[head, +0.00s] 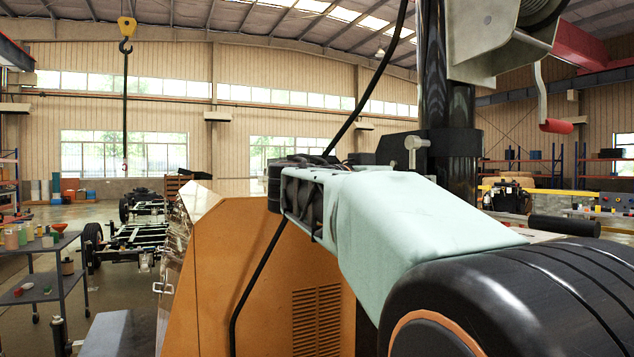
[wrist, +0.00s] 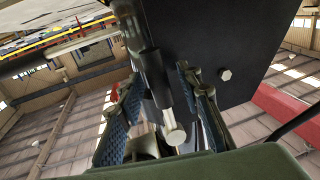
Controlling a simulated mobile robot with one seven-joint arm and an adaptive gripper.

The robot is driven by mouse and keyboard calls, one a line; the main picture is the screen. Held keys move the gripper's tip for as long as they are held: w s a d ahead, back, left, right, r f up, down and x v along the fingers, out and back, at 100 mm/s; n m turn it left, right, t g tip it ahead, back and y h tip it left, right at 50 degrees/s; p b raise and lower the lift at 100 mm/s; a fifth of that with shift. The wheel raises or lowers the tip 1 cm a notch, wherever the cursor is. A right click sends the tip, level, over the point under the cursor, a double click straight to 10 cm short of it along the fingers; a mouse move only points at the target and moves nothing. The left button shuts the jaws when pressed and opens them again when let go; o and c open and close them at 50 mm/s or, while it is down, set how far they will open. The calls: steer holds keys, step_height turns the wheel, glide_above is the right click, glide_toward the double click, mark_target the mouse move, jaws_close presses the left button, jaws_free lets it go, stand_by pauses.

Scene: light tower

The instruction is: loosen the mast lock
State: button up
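The black mast (head: 447,100) rises at the right of centre in the head view. A silver handle, which looks like the mast lock (head: 412,155), sticks out from its dark collar (head: 455,150). In the wrist view, a silver bar (wrist: 173,130) on a black rod extends from a dark block (wrist: 205,40). My gripper (wrist: 160,85) is open, with blue ridged pads on either side of this bar. I cannot tell whether a pad touches it. My arm fills the lower right of the head view, and I cannot make out the gripper there.
A winch housing (head: 500,35) with a red-gripped crank (head: 555,126) is beside the mast. An orange cabinet (head: 255,270) stands below my arm. A black cable (head: 370,90) hangs across the view. A grey cart (head: 45,280) is at far left.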

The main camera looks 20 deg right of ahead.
jaws_close()
steer(key=shift+s, duration=0.1)
stand_by(0.4)
steer(key=s+d+r+n+g+y+p, duration=0.1)
steer(key=s+r+n+g+p, duration=0.2)
steer(key=s+r+n+p, duration=0.4)
steer(key=n+p, duration=0.8)
steer(key=shift+r+n+g, duration=0.3)
steer(key=shift+r+n, duration=0.1)
steer(key=shift+s, duration=0.1)
stand_by(0.6)
jaws_free()
